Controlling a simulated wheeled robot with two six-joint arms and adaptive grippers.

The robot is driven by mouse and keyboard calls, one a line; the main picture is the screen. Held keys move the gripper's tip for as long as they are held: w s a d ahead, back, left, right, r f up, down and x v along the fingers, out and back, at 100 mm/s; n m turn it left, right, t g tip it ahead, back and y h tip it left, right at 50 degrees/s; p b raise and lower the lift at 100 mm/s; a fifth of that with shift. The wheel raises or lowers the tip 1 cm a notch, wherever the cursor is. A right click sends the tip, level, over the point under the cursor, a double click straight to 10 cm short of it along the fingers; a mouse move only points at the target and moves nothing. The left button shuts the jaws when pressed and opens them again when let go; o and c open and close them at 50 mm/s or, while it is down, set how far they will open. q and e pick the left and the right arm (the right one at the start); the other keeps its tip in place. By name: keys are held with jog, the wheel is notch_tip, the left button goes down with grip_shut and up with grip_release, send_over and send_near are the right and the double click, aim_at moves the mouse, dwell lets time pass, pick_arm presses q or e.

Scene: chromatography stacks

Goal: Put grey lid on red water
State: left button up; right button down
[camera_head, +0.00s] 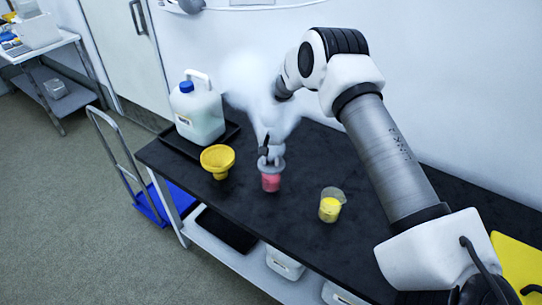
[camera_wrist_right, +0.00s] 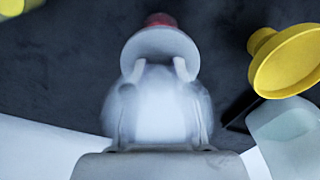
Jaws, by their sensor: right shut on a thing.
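The red water (camera_head: 271,183) is in a small clear beaker on the black bench top. The grey lid (camera_head: 277,164) is at the beaker's mouth, and I cannot tell if it rests on the rim or is just above it. My right gripper (camera_head: 270,153) is shut on the lid from above. In the right wrist view the lid (camera_wrist_right: 160,48) is a pale grey disc between the fingertips (camera_wrist_right: 160,68). The red water (camera_wrist_right: 160,19) shows just past its edge, the rest hidden. My left gripper is in neither view.
A yellow funnel (camera_head: 217,158) stands left of the red water, a beaker of yellow liquid (camera_head: 330,207) to its right. A white jug with a blue cap (camera_head: 198,113) stands in a black tray (camera_head: 232,130) behind. White haze surrounds my right gripper. Bench (camera_head: 290,240) is bare in front.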

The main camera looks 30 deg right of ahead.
jog(key=shift+f, duration=0.2)
jog(key=shift+f, duration=0.3)
jog(key=c, duration=0.5)
grip_release()
notch_tip(320, 180, up, 7)
jog(key=p, duration=0.5)
jog(key=shift+r, duration=0.1)
dwell(0.5)
